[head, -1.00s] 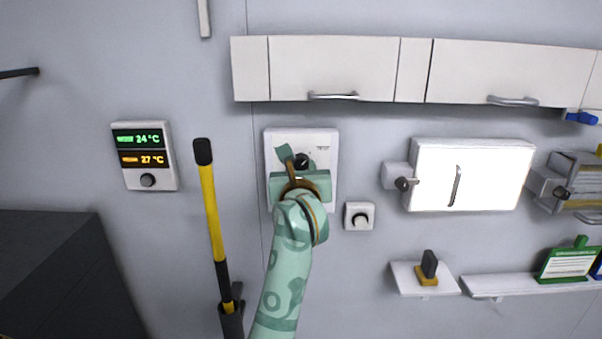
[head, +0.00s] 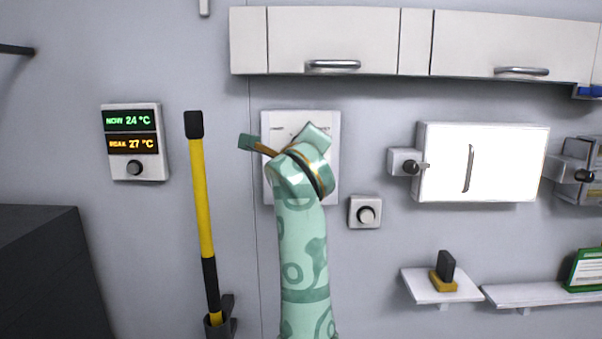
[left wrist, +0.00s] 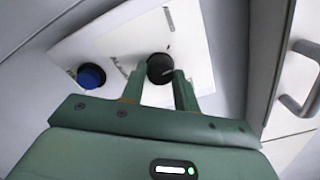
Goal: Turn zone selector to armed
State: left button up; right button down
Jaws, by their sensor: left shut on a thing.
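The zone selector is a black round knob (left wrist: 160,68) on a white wall panel (left wrist: 95,45). In the left wrist view my left gripper (left wrist: 159,76) has one finger on each side of the knob and is shut on it. A blue button (left wrist: 90,76) sits on the same panel. In the head view the panel (head: 270,122) is partly covered by my left gripper (head: 299,143), which is tilted, and the knob is hidden behind it. The small panel markings are too blurred to read. My right gripper is not in view.
A temperature display (head: 134,140) and a yellow-handled tool (head: 202,200) are left of the panel. A small dial box (head: 365,212) is close at the lower right, with a bright white box (head: 500,160) farther right. Cabinets (head: 330,40) hang above.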

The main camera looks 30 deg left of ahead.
pick_arm(q)
jog(key=shift+n+b, duration=3.7)
jog(key=shift+b, duration=0.5)
jog(key=shift+r, duration=0.1)
jog(key=o, duration=0.7)
jog(key=shift+o, duration=1.3)
jog(key=shift+w, duration=0.15)
jog(key=b+v, duration=0.1)
jog(key=v, duration=1.5)
jog(key=shift+s, duration=0.25)
